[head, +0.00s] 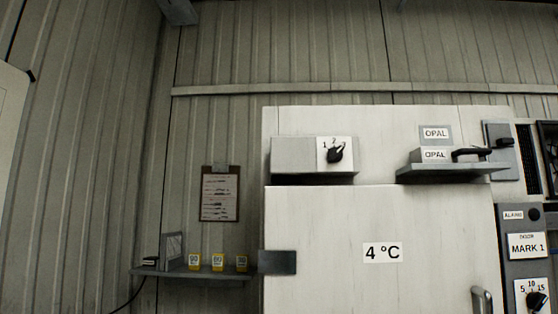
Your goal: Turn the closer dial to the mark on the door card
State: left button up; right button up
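The closer dial (335,154) is a black knob on a white plate at the right end of a grey box above the white door. The plate shows 1 and 2; the knob covers part of the scale. Its pointer appears to be up near or right of the 2, but is too small to read surely. The door card (527,246) is white, on the grey panel at the right, and reads MARK 1 under a small blurred word. Neither of my grippers is in view.
The white door (330,240) bears a 4 °C sign (382,252). A second dial (536,300), marked 5, 10, 15, sits below the card. A grey shelf (452,173) holds an OPAL box and a black handle-like part. A low shelf (205,274) carries several yellow-labelled items.

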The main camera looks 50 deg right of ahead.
aim_at(335, 155)
jog(key=z, duration=0.55)
jog(key=i, duration=1.3)
jog(key=z, duration=1.1)
